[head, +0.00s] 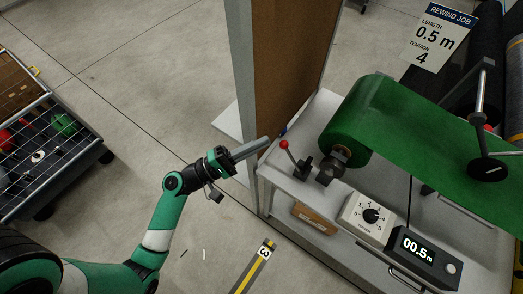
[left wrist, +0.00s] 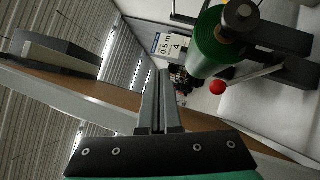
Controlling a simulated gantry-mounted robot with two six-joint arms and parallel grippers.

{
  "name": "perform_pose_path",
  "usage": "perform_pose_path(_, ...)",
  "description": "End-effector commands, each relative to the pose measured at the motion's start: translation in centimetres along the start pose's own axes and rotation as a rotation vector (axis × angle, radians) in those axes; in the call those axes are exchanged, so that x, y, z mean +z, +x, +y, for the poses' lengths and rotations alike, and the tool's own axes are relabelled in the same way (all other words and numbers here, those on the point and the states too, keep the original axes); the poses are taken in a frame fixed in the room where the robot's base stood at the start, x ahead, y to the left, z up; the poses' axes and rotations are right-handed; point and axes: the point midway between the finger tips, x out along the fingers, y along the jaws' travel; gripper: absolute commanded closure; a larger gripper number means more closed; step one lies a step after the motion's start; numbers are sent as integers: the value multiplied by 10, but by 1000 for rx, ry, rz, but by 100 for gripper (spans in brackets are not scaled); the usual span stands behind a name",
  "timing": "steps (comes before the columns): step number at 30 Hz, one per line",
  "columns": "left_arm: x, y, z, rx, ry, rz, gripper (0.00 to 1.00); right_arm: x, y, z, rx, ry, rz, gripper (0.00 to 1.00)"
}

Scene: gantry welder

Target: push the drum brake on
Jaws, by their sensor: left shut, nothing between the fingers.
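The drum brake lever is a thin rod with a red ball (head: 284,144) on its end, beside the black hub of the green roll (head: 352,118). In the head view it leans up and to the left. My left gripper (head: 266,142) is shut and empty, its fingertips just left of the red ball. In the left wrist view the shut fingers (left wrist: 164,80) point up the picture, and the red ball (left wrist: 217,87) is right of them with a visible gap. My right gripper is not in view.
A brown panel with a grey post (head: 243,70) stands close behind my left gripper. The tension dial (head: 371,215) and a display (head: 417,250) reading 00.5 m sit at the bench front. A card (head: 439,34) reads 0.5 m, tension 4. A cart (head: 50,150) stands left; floor between is open.

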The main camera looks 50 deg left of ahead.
Motion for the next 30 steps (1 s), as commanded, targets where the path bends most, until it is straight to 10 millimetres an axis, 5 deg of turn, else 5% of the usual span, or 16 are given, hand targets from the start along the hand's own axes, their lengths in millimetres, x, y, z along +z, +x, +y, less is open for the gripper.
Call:
perform_pose_path(1, -19, -26, -45, -17, -27, 52, 100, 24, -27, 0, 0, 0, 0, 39)
perform_pose_path(6, -45, -66, -91, -36, -66, 154, 100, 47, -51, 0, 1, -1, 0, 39)
perform_pose_path(22, -54, -70, -93, -32, -62, 179, 100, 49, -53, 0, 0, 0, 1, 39)
perform_pose_path(30, -60, -31, -94, -33, -60, 175, 100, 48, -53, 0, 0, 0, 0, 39)
